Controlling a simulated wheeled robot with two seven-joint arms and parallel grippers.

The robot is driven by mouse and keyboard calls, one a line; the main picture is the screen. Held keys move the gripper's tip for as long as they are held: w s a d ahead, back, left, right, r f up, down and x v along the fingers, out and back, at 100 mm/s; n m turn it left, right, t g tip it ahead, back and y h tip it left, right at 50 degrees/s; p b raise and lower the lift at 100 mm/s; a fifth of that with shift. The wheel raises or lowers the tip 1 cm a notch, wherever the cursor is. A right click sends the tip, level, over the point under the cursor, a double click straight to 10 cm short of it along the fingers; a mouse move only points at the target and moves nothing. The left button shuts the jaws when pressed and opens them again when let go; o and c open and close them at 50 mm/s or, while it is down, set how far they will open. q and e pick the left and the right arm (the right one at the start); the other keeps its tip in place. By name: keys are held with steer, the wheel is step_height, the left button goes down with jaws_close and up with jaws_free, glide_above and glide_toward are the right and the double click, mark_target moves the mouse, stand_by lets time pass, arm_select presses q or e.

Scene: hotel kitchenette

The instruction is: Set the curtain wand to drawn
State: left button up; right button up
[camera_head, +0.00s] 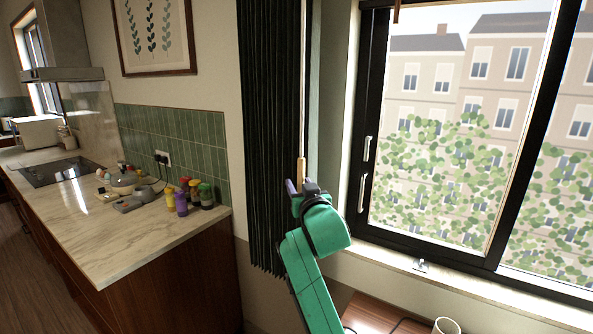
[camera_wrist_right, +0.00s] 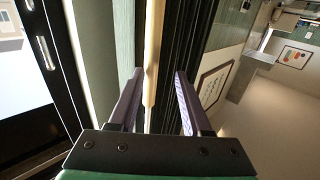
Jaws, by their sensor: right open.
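The curtain wand (camera_head: 301,170) hangs upright at the right edge of the dark curtain (camera_head: 268,120), with a pale wooden grip at its lower end. My right gripper (camera_head: 302,187) is at the wand's lower end. In the right wrist view, the wand (camera_wrist_right: 153,50) passes between the two purple fingers of my open gripper (camera_wrist_right: 159,75), nearer the left finger. I cannot tell whether it touches that finger. The curtain is gathered in narrow folds left of the window and leaves the glass uncovered. My left gripper is out of view.
The black-framed window (camera_head: 365,120) with white handles is to the right, above a pale sill (camera_head: 450,285). A marble counter (camera_head: 95,235) with several jars and a cooktop (camera_head: 55,171) is at left. A white cup (camera_head: 446,326) stands on a wooden surface below the sill.

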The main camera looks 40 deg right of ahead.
steer(key=x, duration=0.2)
steer(key=d+p+x, duration=0.1)
steer(key=x, duration=0.2)
steer(key=f+x, duration=0.1)
steer(key=x, duration=0.1)
steer(key=shift+s+d, duration=0.2)
steer(key=shift+d, duration=0.05)
steer(key=shift+w+a+r, duration=0.1)
steer(key=shift+a+r, duration=0.05)
steer(key=shift+a, duration=0.2)
steer(key=shift+s+a+r, duration=0.1)
steer(key=shift+s+r, duration=0.1)
steer(key=shift+s, duration=0.1)
steer(key=shift+c, duration=0.6)
steer(key=shift+s, duration=0.2)
jaws_close()
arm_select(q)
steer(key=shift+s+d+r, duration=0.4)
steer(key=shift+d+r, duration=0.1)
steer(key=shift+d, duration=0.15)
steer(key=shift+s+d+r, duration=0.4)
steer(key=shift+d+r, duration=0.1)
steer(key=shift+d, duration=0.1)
arm_select(e)
steer(key=shift+f, duration=0.1)
